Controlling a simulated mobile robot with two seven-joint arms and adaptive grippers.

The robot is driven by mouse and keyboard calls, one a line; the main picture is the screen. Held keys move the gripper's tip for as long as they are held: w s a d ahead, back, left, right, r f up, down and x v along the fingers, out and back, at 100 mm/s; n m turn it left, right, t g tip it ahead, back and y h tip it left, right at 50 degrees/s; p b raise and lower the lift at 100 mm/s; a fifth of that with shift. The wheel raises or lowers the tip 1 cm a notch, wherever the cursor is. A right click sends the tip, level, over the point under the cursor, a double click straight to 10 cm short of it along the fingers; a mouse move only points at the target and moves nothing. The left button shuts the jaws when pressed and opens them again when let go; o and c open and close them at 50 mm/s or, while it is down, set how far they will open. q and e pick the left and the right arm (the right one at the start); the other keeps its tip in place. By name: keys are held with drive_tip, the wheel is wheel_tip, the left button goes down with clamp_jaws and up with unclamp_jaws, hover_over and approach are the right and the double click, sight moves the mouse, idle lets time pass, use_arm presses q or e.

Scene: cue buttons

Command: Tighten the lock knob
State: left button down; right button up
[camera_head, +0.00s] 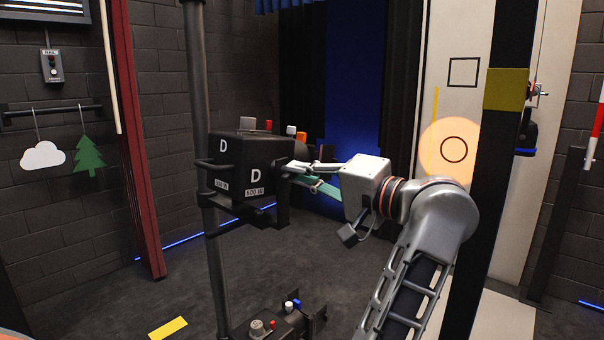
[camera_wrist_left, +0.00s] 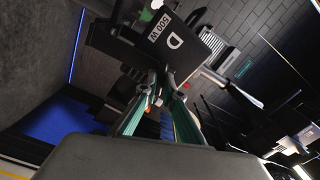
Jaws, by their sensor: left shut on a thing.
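A black box-shaped lamp (camera_head: 240,162) marked D and 500 W is mounted on a vertical grey pole (camera_head: 197,95). It also shows at the top of the left wrist view (camera_wrist_left: 165,42). My left gripper (camera_head: 289,172) reaches to the lamp's right side. In the left wrist view its two green-padded fingers (camera_wrist_left: 163,80) come together at the lamp's lower edge, shut on a small part there, which I take as the lock knob. The fingertips hide most of that part, so its turn and tightness cannot be told. My right gripper is not in view.
Red, white and orange-topped pieces (camera_head: 291,131) stand behind the lamp. A second dark fixture with small knobs (camera_head: 285,322) sits low on the pole. A black post with a yellow band (camera_head: 506,89) stands right of my arm. The dark floor (camera_head: 160,285) at left is mostly clear.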

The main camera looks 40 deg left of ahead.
use_arm(q)
drive_tip(key=shift+a+r+m, duration=0.1)
drive_tip(key=shift+m, duration=0.7)
drive_tip(key=c, duration=2.2)
unclamp_jaws()
drive_tip(key=shift+o, duration=0.2)
drive_tip(key=shift+a, duration=0.1)
